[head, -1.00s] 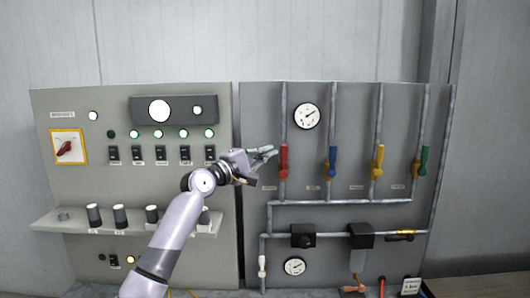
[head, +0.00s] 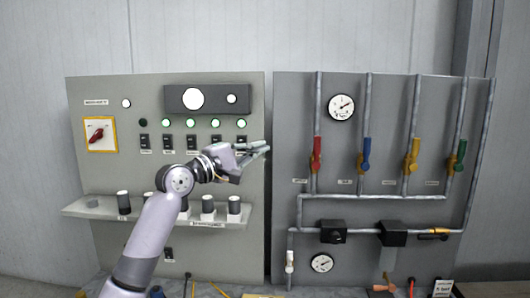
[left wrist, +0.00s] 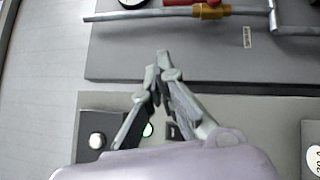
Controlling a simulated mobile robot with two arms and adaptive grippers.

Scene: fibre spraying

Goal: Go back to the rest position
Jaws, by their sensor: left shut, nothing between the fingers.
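My left gripper (head: 262,148) is in front of the right side of the control panel (head: 90,240), close to the gap beside the pipe board. It is shut and empty. In the left wrist view its two fingers (left wrist: 160,62) meet at the tips, with the panel and pipe board behind them. The red valve handle (head: 316,154) is to the right of the fingertips and apart from them. My right gripper is not in view.
The pipe board (head: 285,110) carries red, blue (head: 366,153), yellow (head: 412,155) and green (head: 460,155) valve handles, and gauges (head: 341,107). A shelf (head: 75,209) with several dark knobs juts from the control panel below my arm. A red switch (head: 97,132) is at left.

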